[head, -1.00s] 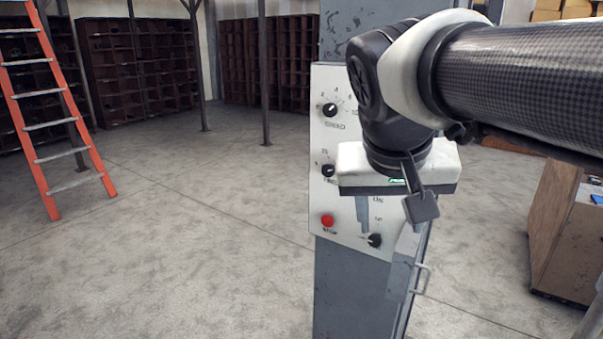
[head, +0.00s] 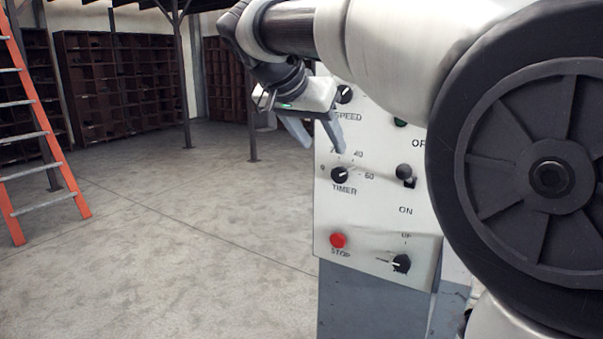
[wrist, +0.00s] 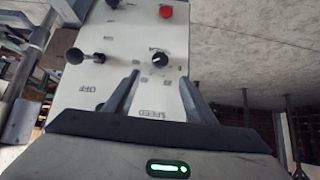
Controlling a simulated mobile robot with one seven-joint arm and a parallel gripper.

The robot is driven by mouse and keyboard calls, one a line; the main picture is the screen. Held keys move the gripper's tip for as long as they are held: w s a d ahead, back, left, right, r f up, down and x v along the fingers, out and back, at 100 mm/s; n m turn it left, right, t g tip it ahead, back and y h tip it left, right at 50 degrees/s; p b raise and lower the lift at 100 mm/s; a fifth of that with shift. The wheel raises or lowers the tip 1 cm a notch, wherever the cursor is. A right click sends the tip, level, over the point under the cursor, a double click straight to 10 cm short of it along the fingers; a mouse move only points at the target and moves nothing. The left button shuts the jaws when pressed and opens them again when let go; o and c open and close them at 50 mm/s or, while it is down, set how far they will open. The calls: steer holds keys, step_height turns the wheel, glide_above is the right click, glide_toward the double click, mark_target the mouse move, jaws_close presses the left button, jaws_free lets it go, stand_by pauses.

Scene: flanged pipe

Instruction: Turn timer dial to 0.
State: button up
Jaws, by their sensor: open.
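The timer dial (head: 339,175) is a black round knob on the white control panel, above its TIMER label. Its light pointer mark faces right and slightly up, between 40 and 60; 0 is at the left of the scale. The dial also shows in the wrist view (wrist: 160,60), upside down, just beyond and between the fingertips. My gripper (head: 322,146) is open and empty, above and slightly left of the dial in the head view. Its two fingers (wrist: 159,78) point toward the panel, apart from the dial.
The panel (head: 375,219) also carries a speed knob (head: 344,94) partly behind my gripper, a toggle lever (head: 404,172), a red stop button (head: 338,240) and a lower black knob (head: 401,263). An orange ladder (head: 42,130) stands far left. The floor left of the panel is clear.

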mark_target(339, 171)
steer(key=b+x, duration=0.1)
steer(key=x, duration=1.1)
steer(key=shift+w+d+f+b, duration=0.2)
steer(key=shift+w+b, duration=0.1)
steer(key=shift+b, duration=0.05)
steer(key=c, duration=1)
